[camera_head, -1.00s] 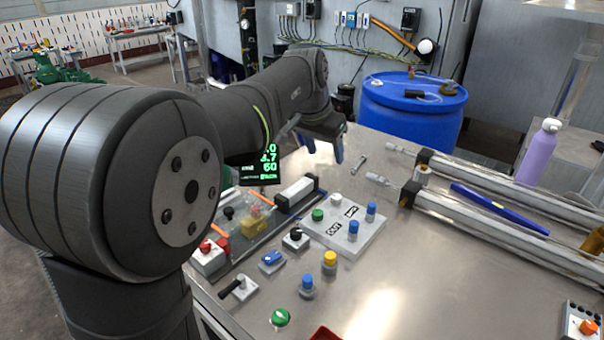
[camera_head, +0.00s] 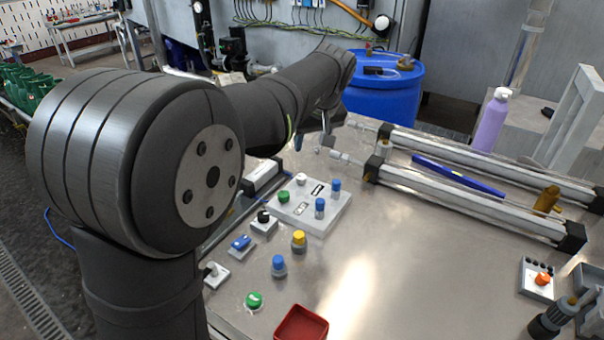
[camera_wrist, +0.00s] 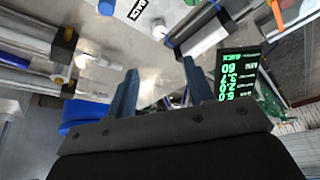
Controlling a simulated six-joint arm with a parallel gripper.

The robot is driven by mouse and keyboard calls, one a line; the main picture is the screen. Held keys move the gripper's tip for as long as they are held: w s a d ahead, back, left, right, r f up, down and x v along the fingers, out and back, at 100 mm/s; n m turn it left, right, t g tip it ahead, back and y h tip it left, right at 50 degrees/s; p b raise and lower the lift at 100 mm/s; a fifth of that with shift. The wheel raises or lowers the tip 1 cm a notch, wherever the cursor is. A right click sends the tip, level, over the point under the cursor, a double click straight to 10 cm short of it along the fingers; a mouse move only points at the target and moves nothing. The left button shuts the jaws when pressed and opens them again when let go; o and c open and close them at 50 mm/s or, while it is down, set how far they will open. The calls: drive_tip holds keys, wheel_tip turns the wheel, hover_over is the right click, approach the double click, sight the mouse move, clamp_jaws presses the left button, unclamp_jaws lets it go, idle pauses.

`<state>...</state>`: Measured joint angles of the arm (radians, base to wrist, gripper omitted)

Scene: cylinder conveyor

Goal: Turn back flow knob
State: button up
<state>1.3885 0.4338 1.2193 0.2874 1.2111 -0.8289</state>
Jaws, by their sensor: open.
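No knob carries a flow label that I can read. Small metal fittings (camera_head: 340,157) stick out at the left end of the near cylinder (camera_head: 470,208); I cannot tell whether one is the flow knob. A pale fitting also shows in the wrist view (camera_wrist: 84,62), left of my fingers. My gripper (camera_head: 327,128) is past the button plate, near the table's back edge, partly hidden by my arm. In the wrist view my gripper (camera_wrist: 160,82) has its two blue fingers apart, with nothing seen between them.
A button plate (camera_head: 330,212) with white, green and blue buttons lies below my arm. Loose controls include a black knob (camera_head: 264,216), yellow button (camera_head: 299,240) and green knob (camera_head: 254,300). A blue barrel (camera_head: 390,95) stands behind. A lit display (camera_wrist: 238,78) is right of my fingers.

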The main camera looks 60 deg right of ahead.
sight(301, 176)
drive_tip(key=x, duration=1.5)
drive_tip(key=shift+a+f, duration=0.1)
drive_tip(key=shift+f, duration=0.15)
drive_tip(key=shift+c, duration=0.2)
drive_tip(key=c, duration=0.9)
